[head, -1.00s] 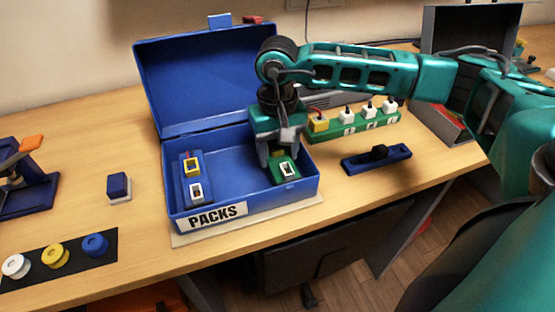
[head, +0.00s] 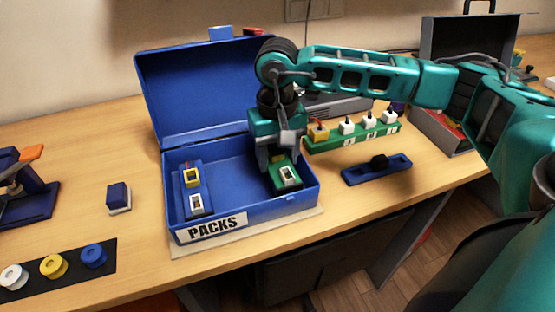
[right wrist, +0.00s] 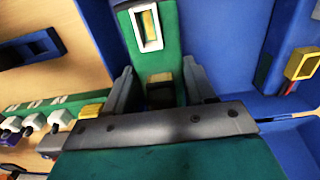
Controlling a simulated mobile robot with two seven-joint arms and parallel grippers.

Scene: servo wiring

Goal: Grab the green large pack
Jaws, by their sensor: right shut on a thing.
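The green large pack (head: 287,176) is at the right end of the open blue box (head: 250,207) labelled PACKS. It has a white-framed window on its near end. My right gripper (head: 276,163) reaches down into the box from above and is shut on the pack. In the right wrist view the green pack (right wrist: 150,58) lies between the two grey fingers (right wrist: 160,88). The fingers hide part of its sides. I cannot tell whether the pack is lifted off the box floor. My left gripper is not in view.
A blue pack (head: 194,188) with yellow and white frames lies in the box's left part. A green strip with white plugs (head: 362,132) and a blue holder (head: 376,168) are right of the box. Coloured spools (head: 54,266) are at front left.

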